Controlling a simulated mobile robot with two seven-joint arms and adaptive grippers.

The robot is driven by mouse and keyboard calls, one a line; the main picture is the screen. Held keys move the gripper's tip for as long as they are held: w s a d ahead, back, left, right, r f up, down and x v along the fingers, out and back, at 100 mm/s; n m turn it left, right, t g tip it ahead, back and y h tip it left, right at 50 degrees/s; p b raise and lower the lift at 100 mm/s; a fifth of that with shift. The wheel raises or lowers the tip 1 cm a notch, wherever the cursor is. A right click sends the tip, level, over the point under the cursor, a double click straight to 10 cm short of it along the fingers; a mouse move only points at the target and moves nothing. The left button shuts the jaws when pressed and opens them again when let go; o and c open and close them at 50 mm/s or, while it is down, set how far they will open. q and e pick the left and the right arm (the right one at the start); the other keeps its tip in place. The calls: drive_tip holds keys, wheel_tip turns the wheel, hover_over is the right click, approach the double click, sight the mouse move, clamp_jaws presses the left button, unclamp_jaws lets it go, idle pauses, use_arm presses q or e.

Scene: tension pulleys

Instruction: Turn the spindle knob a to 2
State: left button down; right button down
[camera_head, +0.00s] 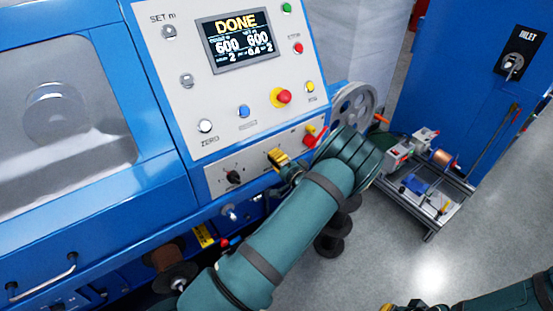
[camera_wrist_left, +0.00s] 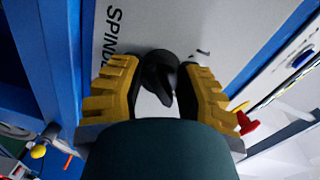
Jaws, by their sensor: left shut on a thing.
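A small mark by the knob is only partly visible, so I cannot read the setting. My right gripper (camera_head: 408,307) shows only as a sliver at the bottom edge.
Another black knob (camera_head: 233,177) is on the same strip to the left. A red lever (camera_head: 312,136) is close to the right of my left gripper. The display (camera_head: 238,40) reads "DONE". A pulley wheel (camera_head: 355,104) and a wheeled rig (camera_head: 425,185) are to the right.

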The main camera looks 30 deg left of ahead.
idle(0.3)
use_arm(q)
drive_tip(key=shift+a, duration=0.1)
drive_tip(key=c, duration=0.5)
unclamp_jaws()
drive_tip(key=v, duration=1.2)
